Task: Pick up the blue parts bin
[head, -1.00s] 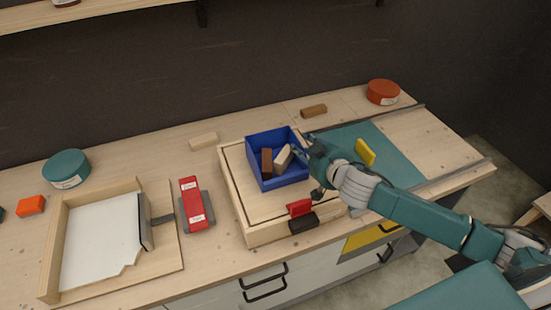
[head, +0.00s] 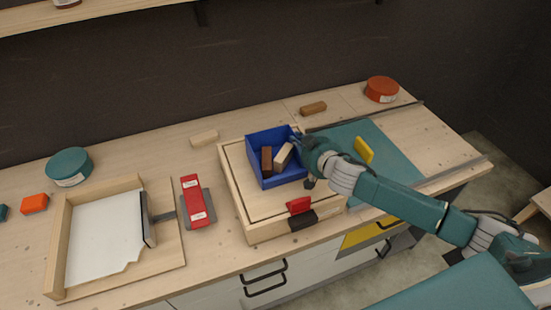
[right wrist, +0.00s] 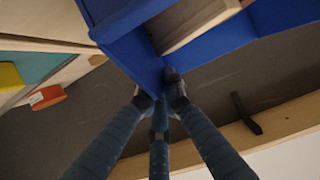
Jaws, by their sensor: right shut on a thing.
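The blue parts bin (head: 285,180) sits at the wooden tray (head: 238,195) in the middle of the bench in the head view. It holds a dark brown block (head: 267,160) and a pale wooden block (head: 283,155). My right gripper (head: 299,143) is shut on the bin's right wall near its far corner. In the right wrist view the fingers (right wrist: 162,88) close on the edge of the blue bin (right wrist: 220,42), with a block showing inside. Whether the bin's base touches the tray is hard to tell. My left gripper is not in view.
A red clamp-like piece (head: 300,205) is on the tray's front edge. A red tool (head: 194,200) lies to the left, beside a wooden frame with a white sheet (head: 105,230). A teal mat (head: 385,160) lies under my right arm. Round tins (head: 69,165) (head: 382,89) stand at the back.

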